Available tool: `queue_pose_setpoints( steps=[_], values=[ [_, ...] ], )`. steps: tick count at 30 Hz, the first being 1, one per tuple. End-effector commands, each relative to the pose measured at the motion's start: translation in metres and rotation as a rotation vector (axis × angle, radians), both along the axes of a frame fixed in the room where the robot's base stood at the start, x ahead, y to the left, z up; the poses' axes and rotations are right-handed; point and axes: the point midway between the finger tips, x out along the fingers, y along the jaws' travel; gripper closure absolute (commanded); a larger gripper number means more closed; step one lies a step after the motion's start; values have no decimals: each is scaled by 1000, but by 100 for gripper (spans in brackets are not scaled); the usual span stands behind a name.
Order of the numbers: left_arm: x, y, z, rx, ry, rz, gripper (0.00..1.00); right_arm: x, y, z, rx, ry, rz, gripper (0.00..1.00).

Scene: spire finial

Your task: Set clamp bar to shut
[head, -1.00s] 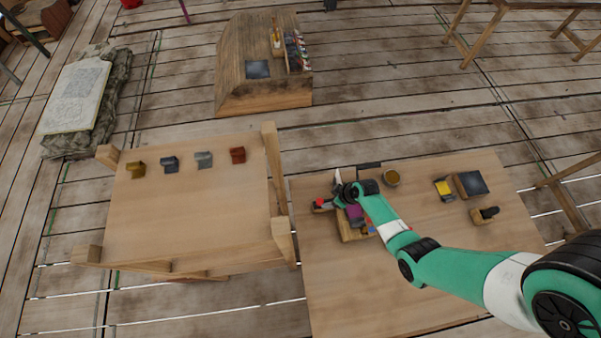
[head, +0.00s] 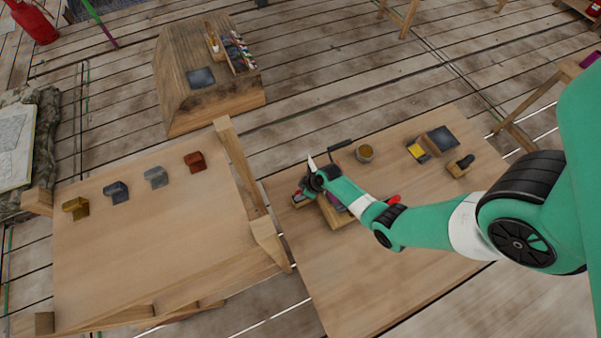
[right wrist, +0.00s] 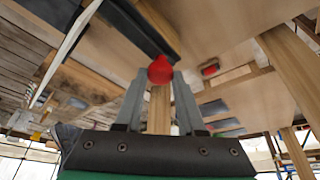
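My right gripper (head: 318,178) is over the wooden fixture (head: 333,213) on the right-hand table and hides part of it. In the right wrist view its two grey fingers (right wrist: 160,78) stand apart, with a red knob (right wrist: 160,69) between or just past their tips. I cannot tell whether they press on it. A dark bar (right wrist: 150,30) runs up and left from near the knob; it may be the clamp bar. In the head view a dark bent bar (head: 340,146) shows just behind the gripper. My left gripper is not in view.
A round cup (head: 364,153), a yellow block (head: 417,151), a dark pad (head: 443,138) and a small dark-topped block (head: 461,166) sit behind. A second table (head: 150,240) with several coloured brackets is at left. The front of the right-hand table is clear.

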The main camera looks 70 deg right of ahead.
Motion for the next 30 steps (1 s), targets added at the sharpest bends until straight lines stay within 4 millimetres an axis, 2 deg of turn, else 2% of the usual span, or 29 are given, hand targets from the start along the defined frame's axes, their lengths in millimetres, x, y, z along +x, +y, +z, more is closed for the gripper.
queue_pose_setpoints(
  steps=[1,6,30],
  values=[
    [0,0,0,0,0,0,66,0,0,0,0,0,0,73],
    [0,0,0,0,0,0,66,0,0,0,0,0,0,100],
    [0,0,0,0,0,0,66,0,0,0,0,0,1,100]
  ],
)
